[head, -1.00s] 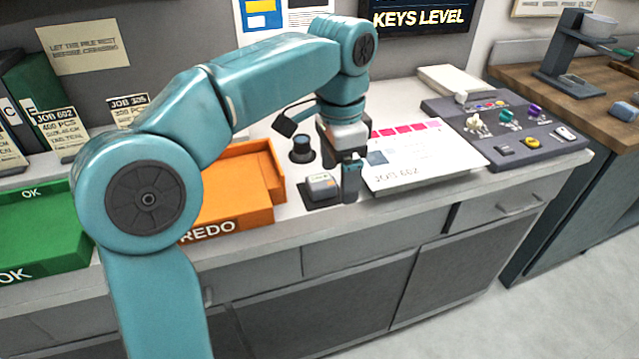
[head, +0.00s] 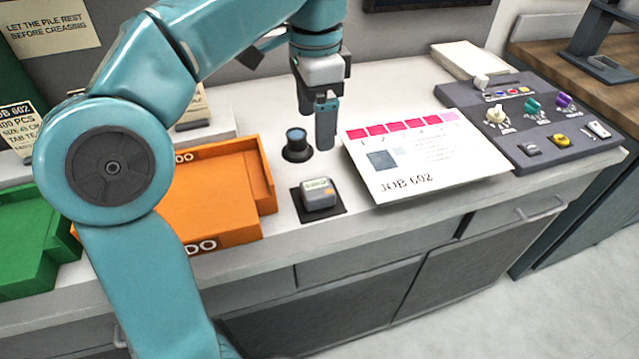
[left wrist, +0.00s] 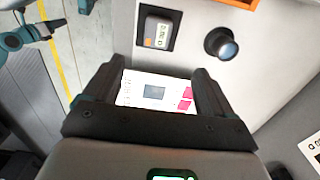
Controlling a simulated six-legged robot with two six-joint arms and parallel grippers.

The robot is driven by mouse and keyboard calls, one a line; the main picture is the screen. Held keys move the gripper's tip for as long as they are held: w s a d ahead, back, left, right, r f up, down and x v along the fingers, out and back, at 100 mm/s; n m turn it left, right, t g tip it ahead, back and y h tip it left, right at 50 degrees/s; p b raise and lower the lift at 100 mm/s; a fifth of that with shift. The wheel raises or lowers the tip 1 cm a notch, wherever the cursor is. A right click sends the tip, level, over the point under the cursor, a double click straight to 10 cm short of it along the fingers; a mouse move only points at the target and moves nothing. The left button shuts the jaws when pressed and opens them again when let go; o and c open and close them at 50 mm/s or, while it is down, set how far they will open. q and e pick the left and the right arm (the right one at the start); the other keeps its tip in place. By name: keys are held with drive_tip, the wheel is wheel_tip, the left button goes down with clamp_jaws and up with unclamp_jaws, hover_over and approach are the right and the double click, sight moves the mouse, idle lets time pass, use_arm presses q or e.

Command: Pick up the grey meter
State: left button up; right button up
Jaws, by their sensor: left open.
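The grey meter (head: 319,195) is a small boxy unit with a pale display and an orange spot. It sits on a dark square pad on the counter and also shows in the left wrist view (left wrist: 158,30). My left gripper (head: 326,140) is above the counter, beyond the meter and slightly right of it in the head view. In the left wrist view its two fingers (left wrist: 160,72) are apart, with the white job sheet seen between them and the meter beyond the tips. The gripper does not touch the meter.
A black cylinder with a lens-like top (head: 296,146) stands behind the meter. An orange tray (head: 262,192) is close on the left. The job sheet (head: 425,160) lies to the right, with a control panel (head: 540,130) beyond. The counter's front edge is near the meter.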

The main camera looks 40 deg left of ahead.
use_arm(q)
drive_tip(key=b, duration=0.4)
hover_over(317, 187)
wheel_tip(317, 187, down, 10)
drive_tip(key=shift+s+f, duration=0.1)
drive_tip(key=shift+f, duration=0.05)
drive_tip(key=shift+s+f, duration=0.1)
drive_tip(key=shift+f, duration=0.35)
wheel_tip(317, 187, down, 5)
drive_tip(key=shift+r+b, duration=0.15)
drive_tip(key=shift+b, duration=0.45)
drive_tip(key=shift+c, duration=0.3)
drive_tip(key=shift+w, duration=0.2)
drive_tip(key=c, duration=1)
drive_tip(key=shift+c, duration=0.2)
